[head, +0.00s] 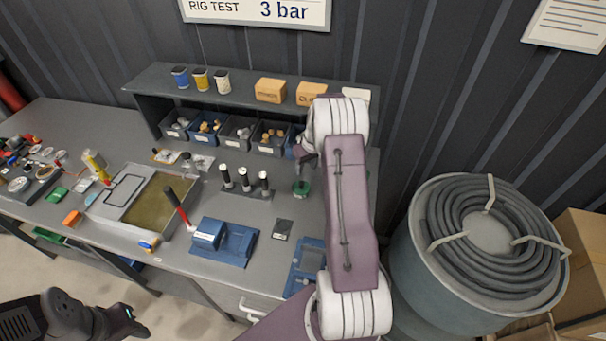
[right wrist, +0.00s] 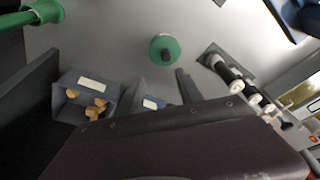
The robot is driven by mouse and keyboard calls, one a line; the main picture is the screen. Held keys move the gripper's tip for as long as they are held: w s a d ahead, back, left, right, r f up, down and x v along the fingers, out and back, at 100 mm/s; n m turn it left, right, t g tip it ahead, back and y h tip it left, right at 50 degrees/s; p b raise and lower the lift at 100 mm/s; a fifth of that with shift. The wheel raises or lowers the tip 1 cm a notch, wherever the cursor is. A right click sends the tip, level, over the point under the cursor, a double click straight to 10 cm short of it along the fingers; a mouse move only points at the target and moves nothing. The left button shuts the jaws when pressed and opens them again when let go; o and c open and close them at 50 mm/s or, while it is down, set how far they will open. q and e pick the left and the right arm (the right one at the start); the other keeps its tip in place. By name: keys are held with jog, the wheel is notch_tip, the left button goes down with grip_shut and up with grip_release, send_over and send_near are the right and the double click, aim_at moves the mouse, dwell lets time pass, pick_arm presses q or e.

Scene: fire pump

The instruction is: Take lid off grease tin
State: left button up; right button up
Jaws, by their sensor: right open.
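The grease tin (head: 301,188) is a small round green tin on the bench, right of the middle. Its green lid with a dark knob (right wrist: 164,50) shows from above in the right wrist view, and the lid appears to be on the tin. My right gripper (head: 305,156) is open, just behind and above the tin, partly hidden by my right arm; nothing shows between its fingers. My left gripper (head: 128,318) is low at the left, away from the tin, and its finger opening is unclear.
A rack of dark handles (head: 245,190) stands left of the tin. Parts bins (head: 237,134) line the back under a shelf (head: 235,92). A blue fixture (head: 224,243) and a tray (head: 150,200) lie further left. Bare bench surrounds the tin.

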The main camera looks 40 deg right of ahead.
aim_at(301, 183)
jog(key=f+p, duration=0.1)
jog(key=f, duration=0.1)
jog(key=a+f+p, duration=0.1)
jog(key=shift+a+f, duration=0.15)
jog(key=shift+f, duration=0.2)
jog(key=p+x, duration=0.1)
jog(key=x, duration=0.1)
jog(key=shift+f+p, duration=0.35)
jog(key=shift+a+f, duration=0.3)
jog(key=shift+f, duration=0.05)
jog(key=shift+d+f, duration=0.1)
jog(key=shift+f, duration=0.05)
jog(key=shift+c, duration=0.3)
jog(key=shift+w+d, duration=0.1)
jog(key=c, duration=0.5)
grip_shut()
pick_arm(q)
jog(key=r, duration=0.1)
jog(key=s+a+r, duration=0.1)
jog(key=r, duration=0.2)
jog(key=shift+s+a, duration=0.4)
